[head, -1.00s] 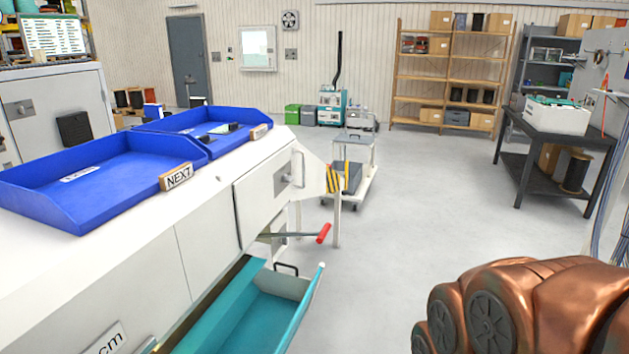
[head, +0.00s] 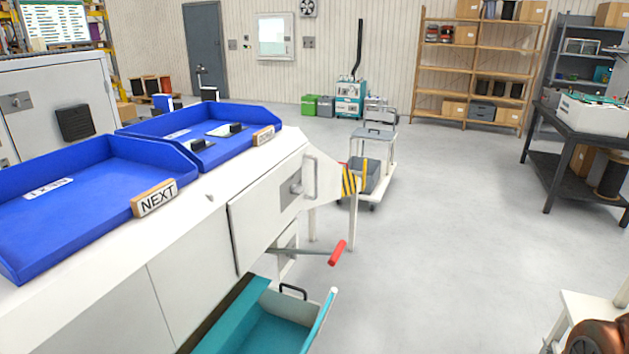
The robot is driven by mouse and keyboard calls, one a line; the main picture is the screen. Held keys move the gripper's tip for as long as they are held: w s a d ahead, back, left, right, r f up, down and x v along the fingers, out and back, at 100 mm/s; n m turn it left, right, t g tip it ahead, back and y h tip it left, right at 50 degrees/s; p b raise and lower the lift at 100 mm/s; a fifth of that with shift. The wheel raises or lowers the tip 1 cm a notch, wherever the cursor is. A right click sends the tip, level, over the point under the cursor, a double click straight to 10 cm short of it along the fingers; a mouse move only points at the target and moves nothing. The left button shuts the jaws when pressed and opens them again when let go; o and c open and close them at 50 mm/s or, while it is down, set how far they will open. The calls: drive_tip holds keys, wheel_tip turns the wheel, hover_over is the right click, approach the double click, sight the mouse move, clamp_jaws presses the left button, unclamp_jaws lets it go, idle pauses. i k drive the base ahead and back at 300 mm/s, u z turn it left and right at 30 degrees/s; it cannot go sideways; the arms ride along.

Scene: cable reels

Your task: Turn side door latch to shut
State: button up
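The side door (head: 268,207) is a white panel on the side of the white machine. A small grey latch (head: 296,188) sits on a plate near its far edge, beside an upright bar handle (head: 310,177). The latch is too small to tell how it is turned. The door looks about flush with the machine's side.
A red-handled lever (head: 337,252) sticks out below the door. A teal drawer (head: 268,330) stands open beneath it. Blue trays (head: 95,185) lie on top of the machine. A cart (head: 372,165) stands beyond.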

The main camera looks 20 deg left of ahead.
sight(294, 190)
drive_tip(key=i, duration=0.35)
drive_tip(key=u, duration=0.75)
